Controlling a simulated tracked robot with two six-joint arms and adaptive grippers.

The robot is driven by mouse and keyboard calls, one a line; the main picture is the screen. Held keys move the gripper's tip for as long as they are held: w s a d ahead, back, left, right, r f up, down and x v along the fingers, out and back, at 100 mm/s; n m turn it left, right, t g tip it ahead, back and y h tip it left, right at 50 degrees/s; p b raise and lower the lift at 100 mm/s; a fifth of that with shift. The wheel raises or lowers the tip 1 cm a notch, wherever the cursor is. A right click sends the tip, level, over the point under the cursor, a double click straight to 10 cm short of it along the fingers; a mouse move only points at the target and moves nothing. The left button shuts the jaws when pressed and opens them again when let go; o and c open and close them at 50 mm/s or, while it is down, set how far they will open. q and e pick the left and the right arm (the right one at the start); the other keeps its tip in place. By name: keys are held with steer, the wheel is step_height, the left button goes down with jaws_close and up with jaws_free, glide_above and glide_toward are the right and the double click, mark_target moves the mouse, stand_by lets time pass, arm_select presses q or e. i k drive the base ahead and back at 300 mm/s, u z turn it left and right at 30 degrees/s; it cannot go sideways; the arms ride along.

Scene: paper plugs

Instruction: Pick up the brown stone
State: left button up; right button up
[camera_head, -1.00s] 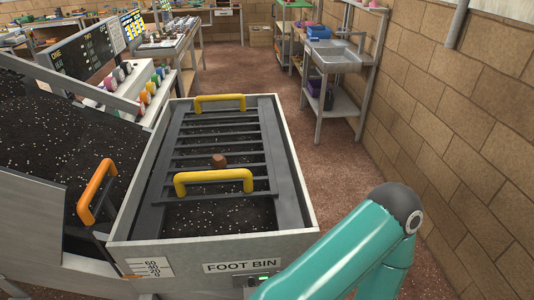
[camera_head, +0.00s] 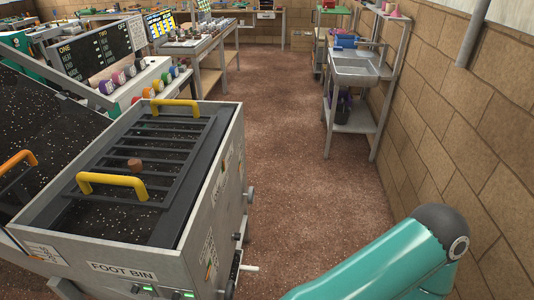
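The brown stone (camera_head: 135,164) is a small reddish-brown lump. It rests on the dark slatted grate (camera_head: 160,150) of the foot bin (camera_head: 215,190), just behind the nearer yellow handle (camera_head: 112,182). My teal arm shows at the lower right, well apart from the bin, with its gripper out of the picture. My other gripper is not seen either.
A second yellow handle (camera_head: 175,105) spans the grate's far end. An orange handle (camera_head: 17,160) stands on the dark bed at left. Open red-brown floor (camera_head: 290,150) lies right of the bin. A metal sink stand (camera_head: 355,70) and block wall (camera_head: 450,110) border it.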

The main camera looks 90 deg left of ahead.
mark_target(136, 166)
steer(key=u, duration=0.35)
steer(key=i, duration=0.5)
steer(key=z, duration=2.5)
steer(key=i, duration=0.2)
steer(key=z, duration=1.7)
steer(key=k, duration=2.75)
steer(key=z, duration=0.9)
